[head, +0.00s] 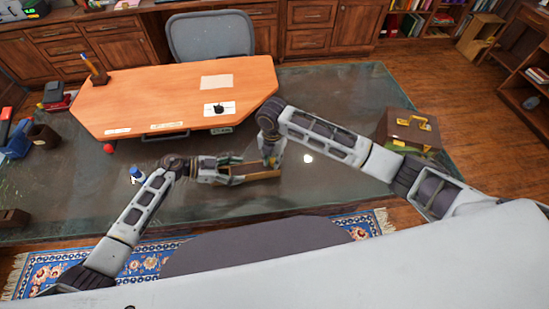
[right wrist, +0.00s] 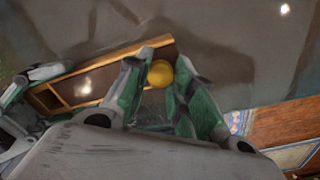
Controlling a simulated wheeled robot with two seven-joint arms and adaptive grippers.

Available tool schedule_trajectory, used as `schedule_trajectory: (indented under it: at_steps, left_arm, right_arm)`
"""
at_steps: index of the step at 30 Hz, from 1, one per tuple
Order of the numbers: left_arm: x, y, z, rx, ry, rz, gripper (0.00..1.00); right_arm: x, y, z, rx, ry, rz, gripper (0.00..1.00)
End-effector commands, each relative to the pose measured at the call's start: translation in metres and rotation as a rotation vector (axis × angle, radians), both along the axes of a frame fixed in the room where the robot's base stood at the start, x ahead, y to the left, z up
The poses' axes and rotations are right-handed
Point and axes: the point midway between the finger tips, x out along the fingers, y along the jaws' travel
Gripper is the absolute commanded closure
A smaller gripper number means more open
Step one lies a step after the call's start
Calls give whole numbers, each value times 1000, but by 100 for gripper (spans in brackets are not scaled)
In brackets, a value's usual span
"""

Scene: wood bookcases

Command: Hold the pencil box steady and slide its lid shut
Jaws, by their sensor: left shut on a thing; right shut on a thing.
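The wooden pencil box (head: 262,176) is held just above or on the glass desk top, between my two grippers. In the right wrist view the box (right wrist: 100,70) shows as a long narrow tray with pale rims and a divider near its left end. My left gripper (head: 241,172) is shut on the box's left part; its fingers also show in the right wrist view (right wrist: 35,85). My right gripper (head: 272,161) is at the box's right end, shut on a round yellow knob (right wrist: 160,73).
An orange desk panel (head: 165,100) with papers and a pencil holder (head: 97,73) lies behind. A red ball (head: 109,148) and a blue-capped bottle (head: 137,174) stand left. A brown case (head: 410,128) stands right. Glass around the box is mostly clear.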

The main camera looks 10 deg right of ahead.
Motion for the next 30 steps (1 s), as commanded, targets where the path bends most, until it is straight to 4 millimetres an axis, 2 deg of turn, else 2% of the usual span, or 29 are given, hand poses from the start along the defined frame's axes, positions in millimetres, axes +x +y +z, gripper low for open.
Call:
schedule_trajectory:
  at_steps: [1, 2, 7, 20, 26, 30]
  left_arm:
    - [-1, -3, 1, -3, 1, -4, 73]
    - [-1, -4, 1, -3, 1, -4, 73]
    - [-1, -3, 1, -3, 1, -3, 73]
    - [0, -1, 0, -2, 0, -1, 73]
    - [0, -1, 0, -2, 0, -1, 73]
    - [0, -1, 0, -2, 0, -1, 73]
  right_arm:
    - [-1, 5, 1, 9, -1, 5, 100]
    - [-1, 5, 1, 10, -2, 5, 72]
    - [-1, 5, 1, 9, 0, 6, 52]
    - [-1, 2, 3, 6, 0, 3, 52]
    - [0, 2, 17, 5, -1, 3, 52]
    - [0, 2, 35, 6, -3, 5, 52]
